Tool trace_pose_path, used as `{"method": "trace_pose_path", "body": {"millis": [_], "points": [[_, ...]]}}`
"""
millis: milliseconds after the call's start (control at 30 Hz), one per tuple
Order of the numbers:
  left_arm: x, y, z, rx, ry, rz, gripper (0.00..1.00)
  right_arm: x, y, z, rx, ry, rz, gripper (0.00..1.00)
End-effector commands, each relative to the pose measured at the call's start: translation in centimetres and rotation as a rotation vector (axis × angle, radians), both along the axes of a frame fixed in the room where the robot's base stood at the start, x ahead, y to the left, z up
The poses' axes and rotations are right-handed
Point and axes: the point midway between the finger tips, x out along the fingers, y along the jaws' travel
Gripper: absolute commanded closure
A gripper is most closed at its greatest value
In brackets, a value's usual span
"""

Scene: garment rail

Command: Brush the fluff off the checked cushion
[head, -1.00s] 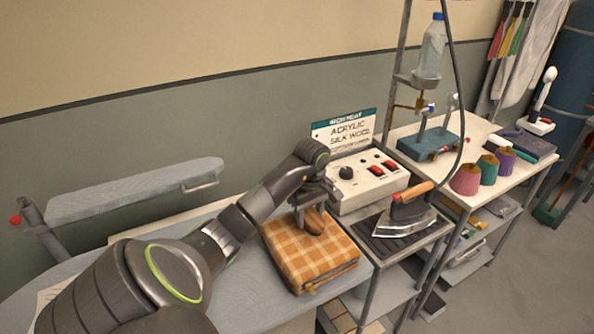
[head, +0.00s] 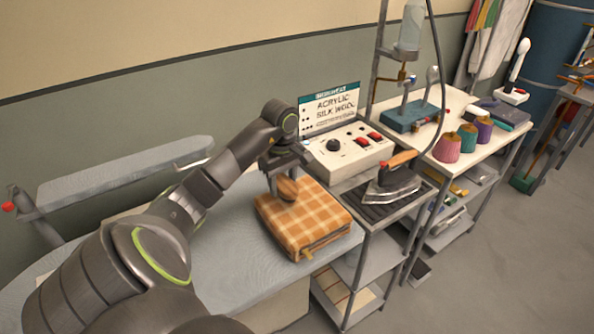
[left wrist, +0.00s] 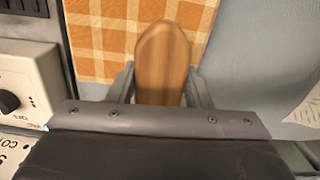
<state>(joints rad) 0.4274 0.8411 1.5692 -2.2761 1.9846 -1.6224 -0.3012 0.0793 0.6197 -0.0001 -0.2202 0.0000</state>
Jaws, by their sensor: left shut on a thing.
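The orange checked cushion (head: 305,222) lies flat on the grey ironing surface, with a small brown tab at its front edge. It also shows in the left wrist view (left wrist: 100,45). My left gripper (head: 284,184) is over the cushion's back-left part, shut on a brown wooden brush (head: 288,189). In the left wrist view the brush's rounded wooden back (left wrist: 162,65) sits between the two fingers. Its underside is hidden, so I cannot tell whether it touches the cloth. No fluff can be made out on the cushion. My right gripper is not in view.
A control box (head: 345,148) with red switches stands behind the cushion. An iron (head: 396,182) rests on a dark pad (head: 380,212) to the right. Thread cones (head: 447,148) stand on the white table beyond. A narrow padded board (head: 120,172) is at the left.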

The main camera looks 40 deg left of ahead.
Motion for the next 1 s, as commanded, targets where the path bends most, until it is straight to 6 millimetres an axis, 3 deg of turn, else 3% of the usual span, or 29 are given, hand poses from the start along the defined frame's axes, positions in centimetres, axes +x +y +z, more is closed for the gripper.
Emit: {"method": "trace_pose_path", "body": {"millis": [433, 1000], "points": [[-0.7, 1.2, 4.1, 0.003, -0.002, 0.016, 0.8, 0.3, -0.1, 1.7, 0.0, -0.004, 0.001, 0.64], [-0.8, 1.3, 4.3, 0.001, -0.001, 0.018, 0.8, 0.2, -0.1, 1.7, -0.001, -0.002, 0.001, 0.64]]}}
